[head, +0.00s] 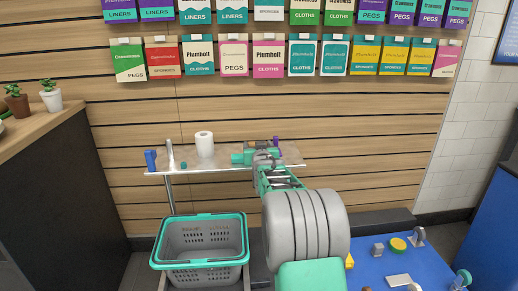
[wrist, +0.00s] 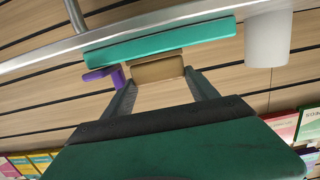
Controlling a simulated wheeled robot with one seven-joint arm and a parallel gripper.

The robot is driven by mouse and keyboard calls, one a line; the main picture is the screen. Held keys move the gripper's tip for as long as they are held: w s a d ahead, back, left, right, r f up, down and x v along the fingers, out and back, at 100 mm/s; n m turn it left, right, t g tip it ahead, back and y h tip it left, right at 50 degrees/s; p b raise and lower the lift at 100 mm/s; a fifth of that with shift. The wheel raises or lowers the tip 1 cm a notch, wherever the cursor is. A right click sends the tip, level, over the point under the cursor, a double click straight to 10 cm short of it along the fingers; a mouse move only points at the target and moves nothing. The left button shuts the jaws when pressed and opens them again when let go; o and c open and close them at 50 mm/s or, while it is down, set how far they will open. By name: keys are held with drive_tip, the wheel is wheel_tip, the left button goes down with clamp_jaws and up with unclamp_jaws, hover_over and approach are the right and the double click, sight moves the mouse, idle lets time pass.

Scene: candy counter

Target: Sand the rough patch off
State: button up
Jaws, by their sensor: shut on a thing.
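My gripper (head: 268,160) is at the right part of the narrow shelf (head: 215,165) on the slatted wall. In the wrist view my gripper (wrist: 157,80) is shut on a tan block (wrist: 157,69), held between its fingertips. A long flat teal piece (wrist: 160,41) lies just beyond the block; it also shows left of my gripper in the head view (head: 240,159). The block's edge appears close against it, but I cannot tell whether they touch. A purple item (wrist: 103,74) is beside the left finger. No rough patch can be made out.
A white paper roll (head: 204,144), a blue item (head: 151,160) and a slim white item (head: 170,154) stand on the shelf's left. A grey basket with a teal rim (head: 200,243) is below. A blue surface with several items (head: 430,275) is at lower right.

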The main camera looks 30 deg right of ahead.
drive_tip(key=shift+s+a+b, duration=0.35)
drive_tip(key=shift+s+a, duration=0.25)
drive_tip(key=shift+a, duration=0.2)
drive_tip(key=shift+s+a+f+b, duration=0.2)
drive_tip(key=shift+s+a+b, duration=0.2)
drive_tip(key=shift+s+a, duration=0.2)
drive_tip(key=shift+w+d, duration=0.2)
drive_tip(key=shift+w, duration=0.55)
drive_tip(key=shift+w+d, duration=0.15)
drive_tip(key=shift+w, duration=0.6)
drive_tip(key=shift+s+a+r+b, duration=0.15)
drive_tip(key=shift+s+b, duration=0.25)
drive_tip(key=shift+s, duration=0.55)
drive_tip(key=shift+s+a+f+b, duration=0.2)
drive_tip(key=shift+s+b, duration=0.2)
drive_tip(key=shift+s, duration=0.15)
drive_tip(key=shift+w+d, duration=0.2)
drive_tip(key=shift+w, duration=0.55)
drive_tip(key=shift+w+d, duration=0.15)
drive_tip(key=shift+w, duration=0.6)
drive_tip(key=shift+r+p, duration=0.85)
drive_tip(key=shift+r, duration=0.85)
